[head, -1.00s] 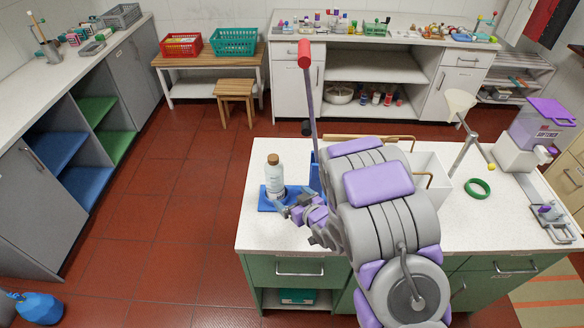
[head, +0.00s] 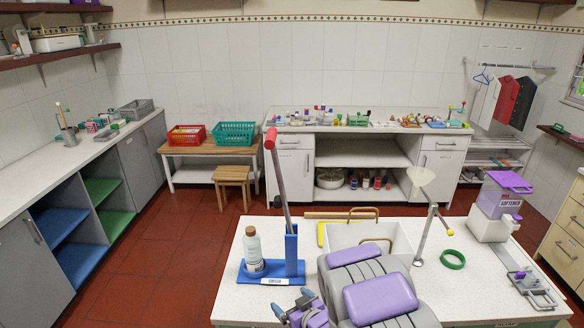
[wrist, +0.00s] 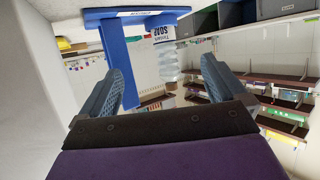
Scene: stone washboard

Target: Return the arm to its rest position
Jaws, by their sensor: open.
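My gripper (head: 294,308) is at the near edge of the white island counter (head: 470,295), in front of the blue stand. In the wrist view its two blue-grey fingers (wrist: 165,90) are spread apart with nothing held between them. A clear bottle (head: 253,252) with a brown cap stands upright on the blue stand (head: 291,255). The stand and the bottle (wrist: 165,60) also show beyond the fingers in the wrist view. My folded grey and purple arm covers part of the counter's near side.
A red-headed long-handled tool (head: 278,180) stands upright at the blue stand. A sink basin (head: 400,240), a green ring (head: 453,259) and a softener dispenser (head: 501,205) are on the counter. Red tiled floor (head: 165,235) is open to the left.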

